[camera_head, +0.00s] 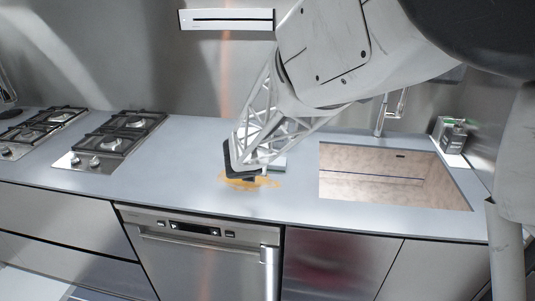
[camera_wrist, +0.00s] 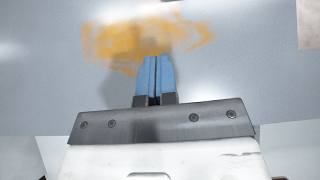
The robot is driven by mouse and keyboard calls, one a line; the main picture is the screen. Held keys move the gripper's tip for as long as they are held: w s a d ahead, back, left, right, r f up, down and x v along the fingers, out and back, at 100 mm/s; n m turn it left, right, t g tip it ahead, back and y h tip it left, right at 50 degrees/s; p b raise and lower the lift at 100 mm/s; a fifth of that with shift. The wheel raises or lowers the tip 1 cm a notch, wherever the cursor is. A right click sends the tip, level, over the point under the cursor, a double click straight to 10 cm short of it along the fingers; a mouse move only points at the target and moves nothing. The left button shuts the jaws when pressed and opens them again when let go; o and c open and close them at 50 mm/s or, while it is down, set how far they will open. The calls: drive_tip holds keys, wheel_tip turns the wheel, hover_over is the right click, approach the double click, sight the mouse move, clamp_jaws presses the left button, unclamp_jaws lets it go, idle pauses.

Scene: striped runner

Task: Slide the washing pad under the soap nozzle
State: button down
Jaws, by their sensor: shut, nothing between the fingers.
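My gripper (camera_head: 243,178) is low over the counter, left of the sink, with its fingers pointing down. In the wrist view its two blue fingers (camera_wrist: 153,75) are together, with nothing seen between them. Their tips are over an orange-brown smear (camera_wrist: 115,42), which also shows in the head view (camera_head: 263,182). Whether the tips touch the counter I cannot tell. I cannot clearly identify the washing pad or the soap nozzle. A pale grey block-like thing (camera_head: 277,164) stands behind my gripper, mostly hidden by the arm.
The sink (camera_head: 385,178) with its tall faucet (camera_head: 388,112) lies to the right. A small grey box-like holder (camera_head: 452,134) stands at the sink's back right corner. Gas burners (camera_head: 120,137) are at the left. The counter (camera_head: 180,165) between burners and smear is clear.

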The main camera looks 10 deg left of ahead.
drive_tip(key=x, duration=1)
drive_tip(key=shift+w+r, duration=0.2)
drive_tip(key=shift+w, duration=1.55)
drive_tip(key=shift+w, duration=0.1)
drive_tip(key=shift+w, duration=4.1)
drive_tip(key=shift+s, duration=0.2)
drive_tip(key=shift+s, duration=1.45)
drive_tip(key=v, duration=1)
drive_tip(key=shift+s, duration=0.35)
drive_tip(key=c, duration=1.8)
unclamp_jaws()
drive_tip(key=shift+c, duration=0.2)
